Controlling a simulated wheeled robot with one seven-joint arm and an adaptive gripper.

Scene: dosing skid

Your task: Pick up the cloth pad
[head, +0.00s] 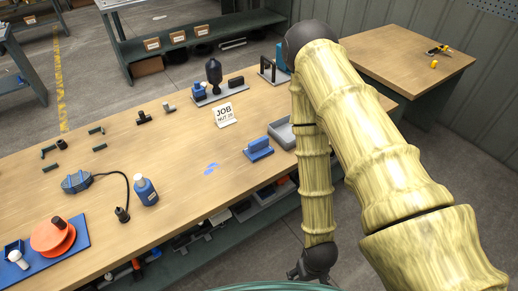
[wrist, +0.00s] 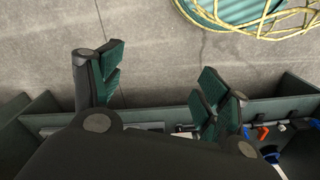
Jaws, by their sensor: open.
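No thing in view is plainly a cloth. A blue block with an upright grip (head: 258,148), which may be the cloth pad, sits on the wooden bench in the head view, left of the grey tray. Thin light-blue patches (head: 211,168) lie flat on the bench to its left; they look like a spill, but I cannot be sure. My gripper (head: 308,273) hangs low beyond the bench's front edge, apart from both. In the wrist view my gripper (wrist: 160,90) is open, its green-padded fingers wide apart with nothing between them. The bench top does not show there.
A grey tray (head: 283,132) stands near the bench's right end. A job card (head: 224,115), a blue bottle (head: 145,190) and an orange disc (head: 53,237) are farther left. A shelf with parts (wrist: 262,133) runs below the bench. Bench wood around the blue patches is clear.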

